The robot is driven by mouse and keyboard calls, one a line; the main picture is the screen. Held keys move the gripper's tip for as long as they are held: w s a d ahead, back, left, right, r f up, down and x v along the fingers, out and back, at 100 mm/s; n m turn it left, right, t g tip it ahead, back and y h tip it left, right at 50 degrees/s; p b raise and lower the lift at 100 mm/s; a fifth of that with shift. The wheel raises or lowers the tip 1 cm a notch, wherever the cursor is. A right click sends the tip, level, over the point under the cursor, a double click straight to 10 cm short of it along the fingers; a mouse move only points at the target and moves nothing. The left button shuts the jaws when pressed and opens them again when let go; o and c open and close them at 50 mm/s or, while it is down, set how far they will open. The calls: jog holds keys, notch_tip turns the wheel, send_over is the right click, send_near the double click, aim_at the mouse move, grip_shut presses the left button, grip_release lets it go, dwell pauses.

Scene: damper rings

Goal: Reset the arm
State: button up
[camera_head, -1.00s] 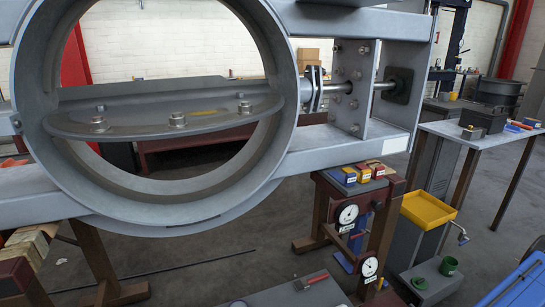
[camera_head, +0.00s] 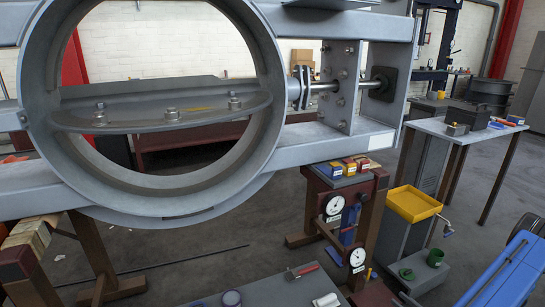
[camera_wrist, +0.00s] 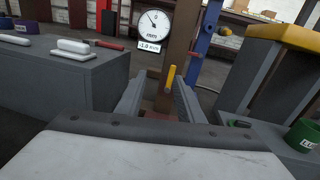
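My gripper (camera_wrist: 159,82) shows in the wrist view as two grey fingers with a clear gap between them. It is open, and I see nothing held in it. A small yellow upright piece (camera_wrist: 171,76) shows between the fingers; its distance from them is hard to tell. Beyond the fingers is a brown post with a white dial gauge (camera_wrist: 153,22). I cannot make out my gripper or arm with certainty in the head view.
A large grey ring frame (camera_head: 35,110) with a bolted plate fills the head view's left. A dark red stand (camera_head: 367,215) carries gauges. A yellow tray (camera_head: 413,203) and a workbench (camera_head: 470,133) stand right. A low grey bench (camera_head: 265,292) is in front. Some floor is bare.

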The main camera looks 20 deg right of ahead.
jog(key=w+a+r+n+g+y, duration=0.45)
jog(key=a+r+n, duration=0.25)
jog(key=a+r, duration=0.3)
jog(key=w+a+r+n+g+y, duration=0.4)
jog(key=w+a+r+n+g, duration=0.15)
jog(key=a+r, duration=0.5)
jog(key=s+a+r+n+g+h, duration=0.2)
jog(key=s+a+r+n+g, duration=0.15)
jog(key=a+r, duration=0.35)
jog(key=s+a+r+n+g+h, duration=0.1)
jog(key=s+a+r+n+g, duration=0.15)
jog(key=a+r+n, duration=0.3)
jog(key=s+a+r+n+t+h, duration=0.1)
jog(key=s+a+r+n+h, duration=0.3)
jog(key=s+r, duration=0.3)
jog(key=s+a+r+n+t+h, duration=0.2)
jog(key=s+a+r+n+h, duration=0.3)
jog(key=s+a+r+n, duration=0.1)
jog(key=shift+s+r+n, duration=0.65)
jog(key=shift+s+r, duration=0.25)
jog(key=shift+s, duration=0.1)
